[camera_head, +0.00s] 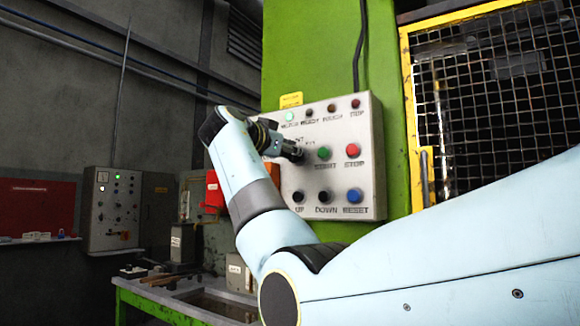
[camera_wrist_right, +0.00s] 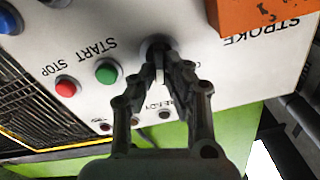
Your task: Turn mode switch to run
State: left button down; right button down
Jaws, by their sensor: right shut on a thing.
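The mode switch is a black knob with a pale pointer (camera_wrist_right: 157,46) on the grey control panel (camera_head: 358,120). My right gripper (camera_head: 299,155) reaches the panel's left-middle part, left of the green START button (camera_head: 323,153). In the right wrist view, which is upside down, its two dark fingers (camera_wrist_right: 160,72) are shut on the switch, one on each side. The fingers and arm hide the switch in the head view and part of the lettering around it, so its exact setting cannot be read. My left gripper is not in view.
A red STOP button (camera_head: 352,150) sits right of START. UP (camera_head: 298,197), DOWN (camera_head: 324,197) and blue RESET (camera_head: 354,196) buttons sit below; indicator lamps run along the top. An orange-red box (camera_wrist_right: 262,16) stands close beside the switch. A yellow-framed mesh guard (camera_head: 480,110) is at right.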

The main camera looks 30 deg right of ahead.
jog(key=shift+s+f+m+b, duration=0.1)
jog(key=shift+m+b, duration=1.2)
jog(key=shift+m, duration=0.05)
jog(key=shift+s+f+m+b, duration=0.1)
jog(key=shift+m+b, duration=1.2)
jog(key=shift+m, duration=0.05)
jog(key=c, duration=1.4)
grip_release()
jog(key=v, duration=1.2)
